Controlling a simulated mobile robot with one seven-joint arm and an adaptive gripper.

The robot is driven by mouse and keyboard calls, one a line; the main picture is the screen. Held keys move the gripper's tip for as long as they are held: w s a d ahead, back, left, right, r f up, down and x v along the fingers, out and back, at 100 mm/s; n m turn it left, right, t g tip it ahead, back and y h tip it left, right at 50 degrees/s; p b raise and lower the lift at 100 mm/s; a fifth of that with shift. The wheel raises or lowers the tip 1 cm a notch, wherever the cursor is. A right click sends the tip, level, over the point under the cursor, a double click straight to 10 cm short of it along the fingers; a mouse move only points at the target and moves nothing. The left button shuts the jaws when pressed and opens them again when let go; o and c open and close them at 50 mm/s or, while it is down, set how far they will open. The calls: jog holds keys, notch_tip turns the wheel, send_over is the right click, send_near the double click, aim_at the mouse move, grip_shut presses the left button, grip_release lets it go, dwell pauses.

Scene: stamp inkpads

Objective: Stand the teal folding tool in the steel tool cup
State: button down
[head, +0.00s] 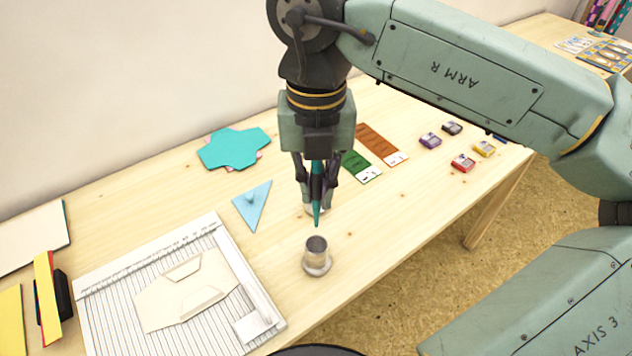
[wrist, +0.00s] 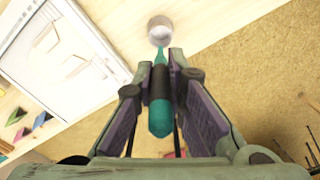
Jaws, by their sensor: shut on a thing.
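The teal folding tool (head: 317,210) is held upright in my gripper (head: 316,185), with its pointed tip down. It has a dark band around its middle, and its rounded teal end (wrist: 160,120) faces the wrist camera. My gripper is shut on it, with one finger on each side in the wrist view (wrist: 172,85). The steel tool cup (head: 317,257) stands on the table below the tool and a little nearer in the head view. In the wrist view the cup (wrist: 160,32) is just past the tool's tip. The tip appears above and apart from the cup.
A white scoring board (head: 90,290) with a cream envelope blank (head: 190,285) lies left of the cup. A blue triangle (head: 252,205) and teal paper (head: 233,148) lie behind. Several small inkpads (head: 462,162) sit to the right. Table right of the cup is clear.

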aim_at(316, 215)
jog(key=shift+f+b, duration=4.15)
jog(key=shift+f, duration=0.6)
jog(key=c, duration=1.6)
grip_release()
jog(key=shift+o, duration=0.2)
notch_tip(316, 215, up, 12)
jog(key=shift+r, duration=0.1)
